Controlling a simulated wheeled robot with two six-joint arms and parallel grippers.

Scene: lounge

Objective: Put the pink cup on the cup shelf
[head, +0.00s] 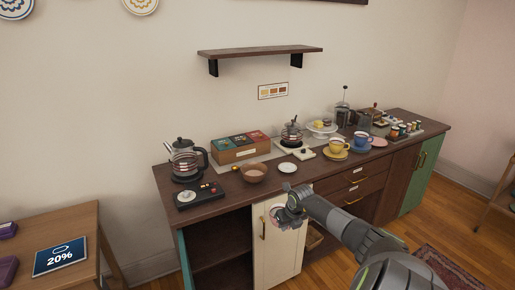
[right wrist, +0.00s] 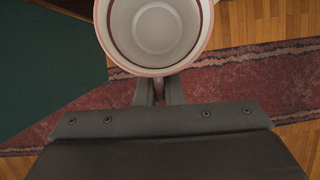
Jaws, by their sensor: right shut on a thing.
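The pink cup (right wrist: 155,30) shows in the right wrist view from above, with a pale, empty inside and a pinkish rim. My right gripper (right wrist: 159,92) is shut on its handle, and the cup sits just beyond the fingertips. In the head view my right gripper (head: 290,211) is in front of the sideboard's cream door; the cup is hard to make out there. A dark wooden wall shelf (head: 260,51), which looks like the cup shelf, is bare above the sideboard. My left gripper is not in view.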

